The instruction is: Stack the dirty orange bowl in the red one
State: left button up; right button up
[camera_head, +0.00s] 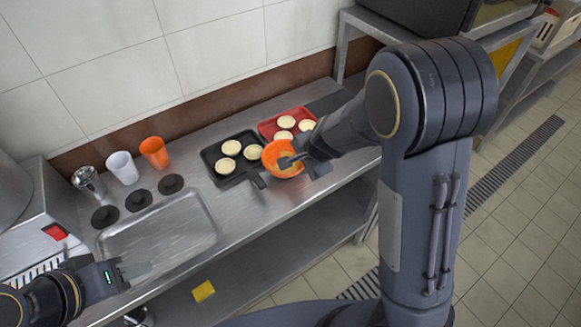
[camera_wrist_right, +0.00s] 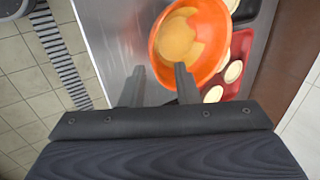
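An orange bowl (camera_head: 270,158) with a yellowish residue inside is at the counter's right part, by the front of the black tray. It also shows in the right wrist view (camera_wrist_right: 211,30). My right gripper (camera_head: 304,165) is at its near right rim, fingers apart. In the right wrist view (camera_wrist_right: 160,88) one finger overlaps the bowl's rim and the other is outside it. Whether they touch the bowl is unclear. No red bowl is seen; the red thing visible is a flat tray (camera_head: 268,131). My left gripper (camera_head: 125,272) is at the lower left, by the sink; its opening is unclear.
A black tray (camera_head: 213,153) and the red tray hold pale round pieces. An orange cup (camera_head: 154,152), white cup (camera_head: 122,167) and metal cup (camera_head: 88,181) stand along the wall. The sink basin (camera_head: 160,235) is empty. A yellow sponge-like block (camera_head: 203,291) lies below.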

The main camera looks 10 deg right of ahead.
jog(key=x, duration=0.2)
jog(key=b+x, duration=0.1)
jog(key=x, duration=0.3)
jog(key=shift+s+d+f+b, duration=0.15)
jog(key=shift+s+b, duration=0.1)
jog(key=shift+b, duration=0.15)
jog(key=shift+w+f, duration=0.2)
jog(key=shift+f, duration=0.05)
grip_shut()
